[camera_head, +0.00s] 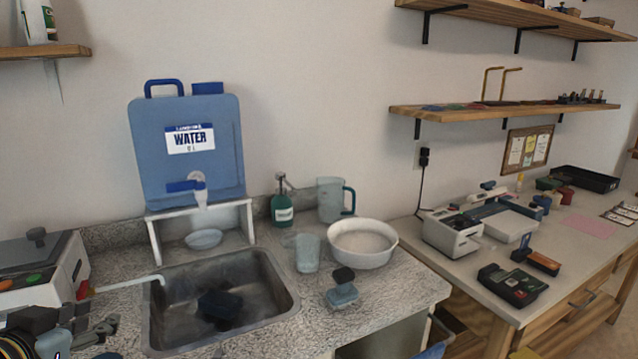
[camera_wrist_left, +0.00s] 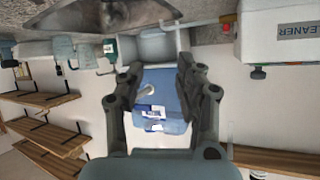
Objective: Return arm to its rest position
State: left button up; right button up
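My left gripper (camera_head: 108,336) is at the lower left of the head view, near the left edge of the sink (camera_head: 222,298). In the left wrist view my left gripper (camera_wrist_left: 158,75) has its two fingers apart, with nothing between them. That view is upside down, and the blue water jug (camera_wrist_left: 160,100) shows beyond the gap at a distance. My right gripper is in neither view.
The blue water jug (camera_head: 188,150) stands on a white stand behind the sink. A grey and white machine (camera_head: 40,270) stands close to my left gripper. A green soap bottle (camera_head: 283,205), clear cup (camera_head: 308,253), pitcher (camera_head: 330,200) and white bowl (camera_head: 362,245) stand right of the sink.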

pick_arm(q)
jog(key=s+d+f+m+g+h, duration=0.15)
jog(key=s+d+g, duration=0.3)
jog(key=s, duration=0.55)
jog(key=s+d+f+n+g, duration=0.1)
jog(key=s+d+f+g, duration=0.3)
jog(key=s, duration=0.5)
jog(key=s+a+f+g+b, duration=0.1)
jog(key=a+f+b, duration=0.15)
jog(key=f, duration=1.25)
jog(key=s+a+f+g+b, duration=0.1)
jog(key=f+b, duration=0.3)
jog(key=f, duration=1.1)
jog(key=s+f+g+b, duration=0.1)
jog(key=s+f+b, duration=0.4)
jog(key=s+f, duration=1.4)
notch_tip(320, 180, down, 2)
jog(key=shift+a+f, duration=0.25)
jog(key=shift+a, duration=0.05)
